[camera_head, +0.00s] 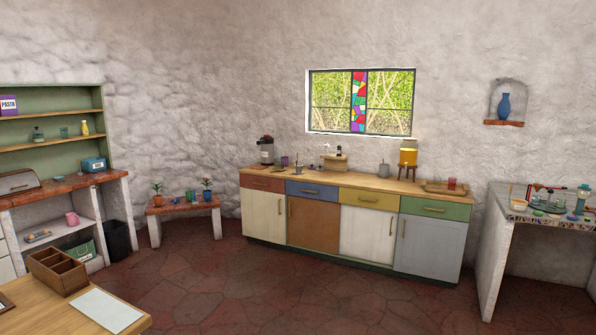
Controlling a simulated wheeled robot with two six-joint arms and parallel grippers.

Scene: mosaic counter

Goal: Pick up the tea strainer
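I cannot make out the tea strainer for certain; the small items on the surfaces are too far away. The mosaic counter (500,219) stands at the far right with a tiled front edge. Several small things lie on it, including a pale cup (518,204) and a teal bottle (582,200). The wooden-topped cabinet (310,179) stands at the back wall under the window. It bears a dark-topped appliance (266,151), a yellow container on a stand (408,157) and a tray (436,187) with a red cup (451,183). Neither of my grippers is in view.
A wooden table (60,320) with a divided box (55,268) and a white sheet (103,310) is at the near left. A low bench (180,208) with potted plants and a black bin (120,238) stand beyond. The red stone floor (260,290) is clear in the middle.

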